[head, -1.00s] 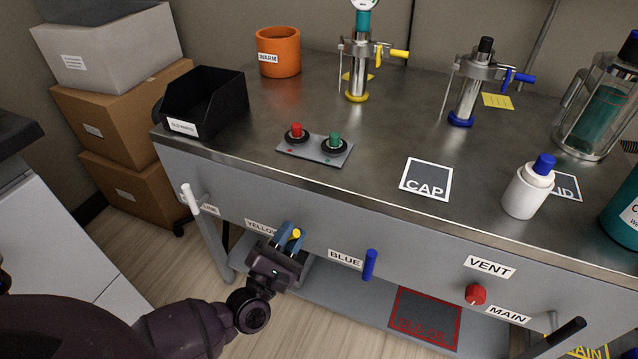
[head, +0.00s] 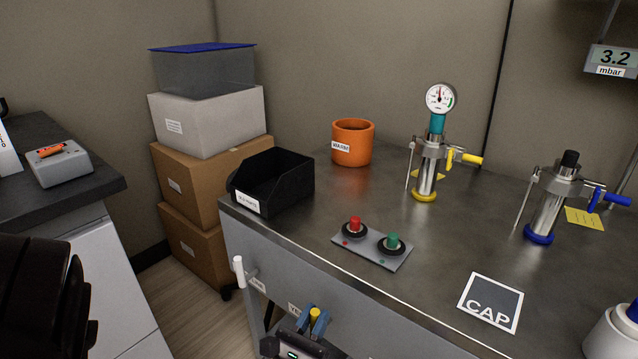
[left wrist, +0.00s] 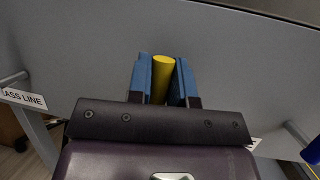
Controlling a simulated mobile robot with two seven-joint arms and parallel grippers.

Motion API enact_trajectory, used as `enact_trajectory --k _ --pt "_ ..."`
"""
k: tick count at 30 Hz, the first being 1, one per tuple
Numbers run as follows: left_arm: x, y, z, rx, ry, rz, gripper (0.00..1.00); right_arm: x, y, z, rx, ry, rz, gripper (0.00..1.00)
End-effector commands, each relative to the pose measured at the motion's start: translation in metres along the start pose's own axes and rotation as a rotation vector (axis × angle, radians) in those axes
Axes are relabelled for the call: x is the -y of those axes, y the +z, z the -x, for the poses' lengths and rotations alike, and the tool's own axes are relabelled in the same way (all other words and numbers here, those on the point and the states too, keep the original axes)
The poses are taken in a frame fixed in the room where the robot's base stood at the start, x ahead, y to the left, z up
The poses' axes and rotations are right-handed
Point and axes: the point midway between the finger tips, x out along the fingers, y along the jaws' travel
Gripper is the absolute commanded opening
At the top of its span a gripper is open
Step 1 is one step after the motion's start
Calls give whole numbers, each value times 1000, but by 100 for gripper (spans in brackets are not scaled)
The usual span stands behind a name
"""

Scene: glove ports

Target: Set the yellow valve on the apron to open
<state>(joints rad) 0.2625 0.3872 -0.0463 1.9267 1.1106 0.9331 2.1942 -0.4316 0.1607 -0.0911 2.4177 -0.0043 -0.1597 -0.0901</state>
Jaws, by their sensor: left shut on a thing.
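The yellow valve handle (head: 314,314) is on the grey apron (head: 350,315) at the front of the bench. My left gripper (head: 313,319) is shut on it, with a blue finger on each side. In the left wrist view the yellow handle (left wrist: 162,78) stands roughly upright between the blue fingers (left wrist: 162,84). Its lower part and pivot are hidden by the gripper. The label beside it is mostly covered in the head view. My right gripper is not in view.
A white handle (head: 239,270) sticks out at the apron's left end. A blue handle (left wrist: 312,152) shows at the right in the left wrist view. On the bench are a black bin (head: 272,182), a button panel (head: 372,248) and a yellow-ringed cylinder with a gauge (head: 425,180).

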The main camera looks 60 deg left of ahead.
Motion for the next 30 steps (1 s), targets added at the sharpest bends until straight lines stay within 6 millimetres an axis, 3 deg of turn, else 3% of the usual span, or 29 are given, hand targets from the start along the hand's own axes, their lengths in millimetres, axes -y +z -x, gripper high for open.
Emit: enact_trajectory --k 18,19,23,30 --pt "-2 -1 1 -12 17 40 0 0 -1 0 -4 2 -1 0" --pt "-2 -1 1 -12 17 40 23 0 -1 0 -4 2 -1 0" --pt "-2 -1 1 -11 17 39 43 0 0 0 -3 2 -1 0" --pt "-2 0 0 -10 16 38 45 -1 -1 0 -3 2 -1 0"
